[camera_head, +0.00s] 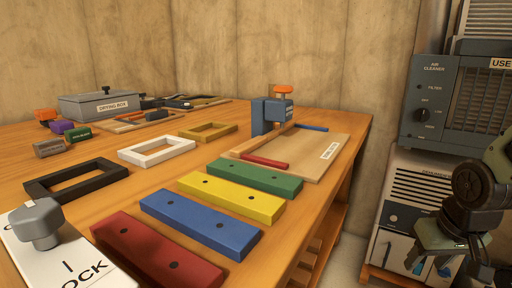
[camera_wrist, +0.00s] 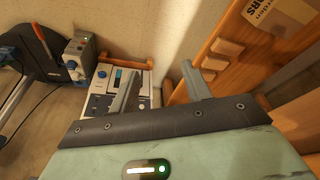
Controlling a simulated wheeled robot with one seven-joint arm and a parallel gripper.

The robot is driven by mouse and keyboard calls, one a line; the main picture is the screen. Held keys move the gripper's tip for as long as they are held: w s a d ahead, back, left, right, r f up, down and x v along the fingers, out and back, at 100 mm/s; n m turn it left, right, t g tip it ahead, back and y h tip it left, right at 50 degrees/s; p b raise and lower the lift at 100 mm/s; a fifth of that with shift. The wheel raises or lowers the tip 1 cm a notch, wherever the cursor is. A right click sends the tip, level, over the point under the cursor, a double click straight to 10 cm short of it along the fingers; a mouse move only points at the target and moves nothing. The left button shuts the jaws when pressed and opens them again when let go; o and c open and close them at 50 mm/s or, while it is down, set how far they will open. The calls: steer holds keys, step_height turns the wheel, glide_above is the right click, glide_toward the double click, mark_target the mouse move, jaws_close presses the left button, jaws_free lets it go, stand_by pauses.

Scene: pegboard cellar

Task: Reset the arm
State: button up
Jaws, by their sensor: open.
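My arm shows at the right edge of the head view, with its dark round joint and pale green wrist housing in front of the white cabinet. My gripper (camera_wrist: 160,67) is open in the wrist view. Its two grey-green fingers stand apart with nothing between them. It hangs clear of the workbench (camera_head: 310,240), to its right, and touches nothing that I can see. The fingertips are hard to make out in the head view.
The workbench bears red, blue (camera_head: 200,222), yellow and green bars, several frames, a drying box (camera_head: 98,106) and a clamp (camera_head: 270,112). An air cleaner (camera_head: 425,105) sits above a white cabinet (camera_head: 405,195) at right. Wooden shelving (camera_wrist: 250,55) stands right in the wrist view.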

steer(key=s+a+r+n+g+p, duration=0.2)
steer(key=s+a+r+n, duration=0.15)
steer(key=s+a, duration=0.55)
steer(key=s+a+r+n+g+p, duration=0.1)
steer(key=s+a+r+n+p, duration=0.15)
steer(key=s+a+n, duration=0.5)
step_height(320, 180, up, 38)
steer(key=a+m+p, duration=0.2)
steer(key=p, duration=3.4)
steer(key=shift+w+a+r+m+y+p, duration=0.15)
steer(key=shift+w+a+m+y+p, duration=0.15)
steer(key=shift+a+m+y+p, duration=0.1)
